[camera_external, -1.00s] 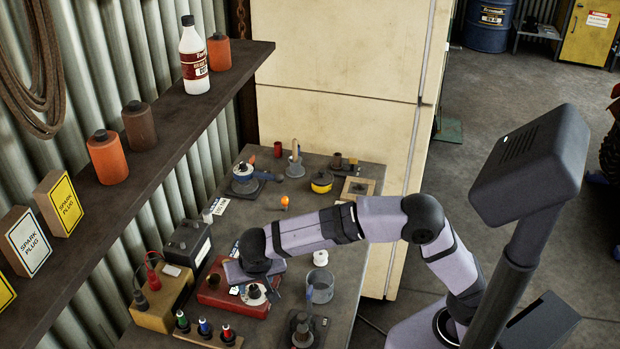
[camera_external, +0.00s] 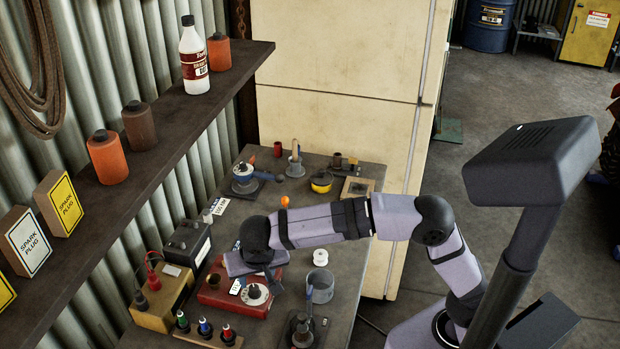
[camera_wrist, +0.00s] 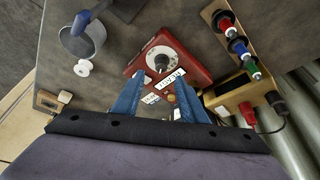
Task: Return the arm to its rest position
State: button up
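My gripper (camera_wrist: 158,98) shows in the wrist view with its two blue fingers spread apart and nothing held between them. In the external view, my gripper (camera_external: 265,278) hangs over the left part of the workbench (camera_external: 255,330), above a red box (camera_external: 215,297) with a round dial. The wrist view shows the red box (camera_wrist: 196,70) just beyond the fingertips, with white labels partly between the fingers. My arm reaches out from the right over the bench, bent at the elbow. In the external view my wrist hides part of the red box.
A grey cup (camera_external: 320,287) and a white spool (camera_external: 320,257) stand right of my gripper. A black battery-like box (camera_external: 188,243) and a tan box with leads (camera_external: 155,310) stand left. A shelf (camera_external: 150,160) with bottles runs along the wall. A cream cabinet (camera_external: 340,120) stands behind.

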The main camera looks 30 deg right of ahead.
jog(key=w+d+f+n+g+p, duration=0.1)
jog(key=d+f, duration=0.2)
jog(key=d, duration=0.8)
jog(key=w+d+f+g+p, duration=0.1)
jog(key=w+d+f+g, duration=0.1)
jog(key=d, duration=0.9)
jog(key=s+d+f, duration=0.3)
jog(key=s+d, duration=0.3)
jog(key=d, duration=0.1)
jog(key=s+d+f+n+g+p, duration=0.1)
jog(key=s+d+f, duration=0.2)
jog(key=s+d, duration=0.4)
jog(key=shift+d+f+y, duration=0.35)
jog(key=shift+d+y, duration=0.05)
jog(key=shift+d, duration=0.1)
